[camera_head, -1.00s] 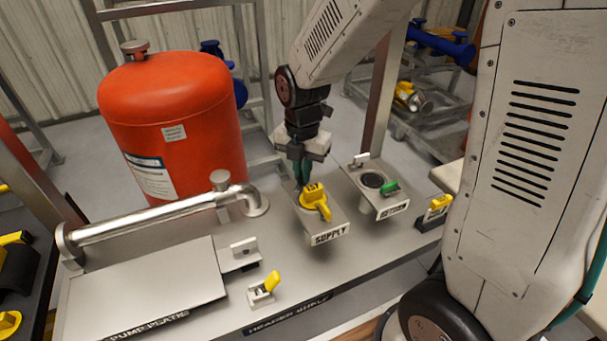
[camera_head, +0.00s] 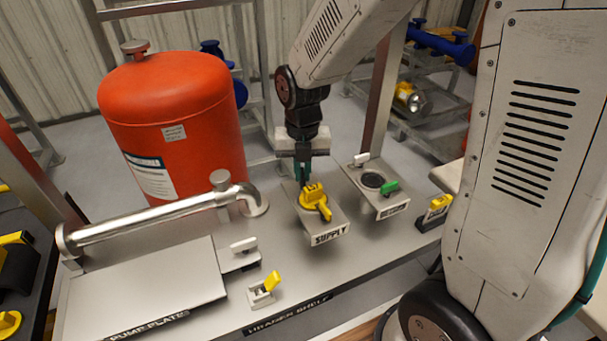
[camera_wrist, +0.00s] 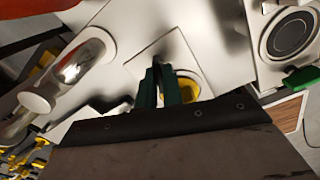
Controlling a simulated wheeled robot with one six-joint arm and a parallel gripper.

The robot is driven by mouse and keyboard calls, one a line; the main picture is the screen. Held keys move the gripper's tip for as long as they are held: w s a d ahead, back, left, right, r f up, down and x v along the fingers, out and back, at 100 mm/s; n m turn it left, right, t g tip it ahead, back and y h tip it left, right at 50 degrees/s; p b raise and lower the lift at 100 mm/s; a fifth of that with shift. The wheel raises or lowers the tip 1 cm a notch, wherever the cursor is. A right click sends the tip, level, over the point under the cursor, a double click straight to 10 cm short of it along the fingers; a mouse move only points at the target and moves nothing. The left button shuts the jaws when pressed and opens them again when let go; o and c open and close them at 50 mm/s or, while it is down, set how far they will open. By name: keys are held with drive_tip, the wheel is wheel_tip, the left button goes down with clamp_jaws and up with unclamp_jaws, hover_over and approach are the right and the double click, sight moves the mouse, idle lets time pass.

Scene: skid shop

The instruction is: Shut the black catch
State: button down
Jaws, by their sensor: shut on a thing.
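My gripper (camera_head: 303,182) points down at the back of the supply plate (camera_head: 333,232), just behind the yellow lever cap (camera_head: 314,198). Its green fingers are close together, and they also show in the wrist view (camera_wrist: 158,72), beside the partly hidden yellow cap (camera_wrist: 186,88). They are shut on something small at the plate. The fingers and dark shadow hide it almost wholly; from its place I take it for the black catch. I cannot tell how far it is turned.
The return plate (camera_head: 392,209) with a green lever (camera_head: 390,187) and a white catch (camera_head: 361,159) stands right. A silver pipe (camera_head: 150,216) and red tank (camera_head: 172,120) are left.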

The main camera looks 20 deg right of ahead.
drive_tip(key=n, duration=0.3)
drive_tip(key=c, duration=1.5)
unclamp_jaws()
drive_tip(key=shift+c, duration=0.2)
drive_tip(key=shift+r, duration=0.1)
drive_tip(key=shift+r, duration=3.45)
drive_tip(key=m, duration=0.4)
drive_tip(key=shift+r, duration=0.25)
drive_tip(key=m, duration=0.2)
drive_tip(key=shift+r+m, duration=0.15)
drive_tip(key=shift+m, duration=0.15)
